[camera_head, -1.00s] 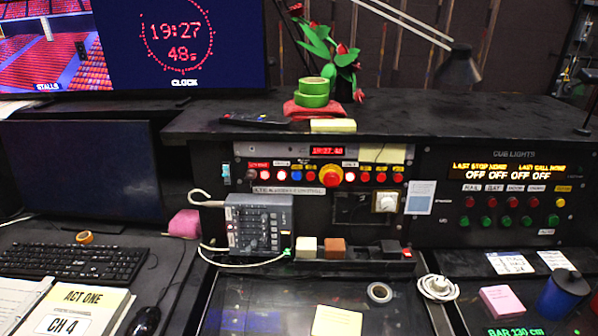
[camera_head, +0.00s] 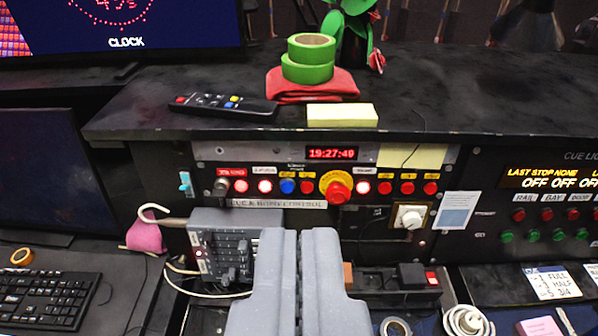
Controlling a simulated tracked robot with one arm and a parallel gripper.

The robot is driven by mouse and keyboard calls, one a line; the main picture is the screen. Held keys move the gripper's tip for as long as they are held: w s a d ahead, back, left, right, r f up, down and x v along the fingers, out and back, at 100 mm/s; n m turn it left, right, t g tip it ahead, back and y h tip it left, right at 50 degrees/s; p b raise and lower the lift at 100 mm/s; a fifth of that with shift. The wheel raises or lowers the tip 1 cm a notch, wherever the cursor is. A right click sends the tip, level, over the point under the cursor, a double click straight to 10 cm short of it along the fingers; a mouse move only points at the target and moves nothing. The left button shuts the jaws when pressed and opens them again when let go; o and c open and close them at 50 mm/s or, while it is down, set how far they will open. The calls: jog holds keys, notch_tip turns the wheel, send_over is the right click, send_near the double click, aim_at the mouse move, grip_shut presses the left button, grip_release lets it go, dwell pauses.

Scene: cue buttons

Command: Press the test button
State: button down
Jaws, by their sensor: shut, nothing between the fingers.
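My gripper (camera_head: 298,236) is shut and empty, its two grey fingers side by side at the bottom centre of the view. It is in front of and below the cue and show control panel (camera_head: 322,206). That panel carries a row of small round buttons in red, white and blue, with a large red knob on a yellow collar (camera_head: 337,188) in the middle. The labels are too small to read, so I cannot tell which one is the test button. The cue lights panel (camera_head: 487,222) at the right, with red and green buttons, is cut off by the frame edge.
A grey intercom box (camera_head: 222,240) with a cable stands left of my gripper. A white dial (camera_head: 409,217) and a small dark box with a red switch (camera_head: 412,276) are to its right. Green tape rolls (camera_head: 308,68), a remote (camera_head: 222,105) and a yellow pad (camera_head: 342,115) lie on the shelf above.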

jog(key=shift+d, duration=0.35)
jog(key=w+d+f+t+b, duration=0.1)
jog(key=w+d+f, duration=0.15)
jog(key=w, duration=0.25)
jog(key=w+d+f+t, duration=0.1)
jog(key=w+d+f, duration=0.1)
jog(key=w+f, duration=0.3)
jog(key=w+d+f+t+b, duration=0.1)
jog(key=w+d+f+t, duration=0.1)
jog(key=w, duration=0.4)
jog(key=w+a+f+n+y, duration=0.1)
jog(key=a+f+n+y, duration=0.1)
jog(key=f+y, duration=0.3)
jog(key=w+a+f+n+t+y+b, duration=0.1)
jog(key=f+y, duration=0.4)
jog(key=f, duration=0.7)
jog(key=shift+w+a+f+n+t+y, duration=0.35)
jog(key=shift+a+n, duration=0.45)
jog(key=shift+a, duration=0.45)
jog(key=shift+w+r, duration=0.1)
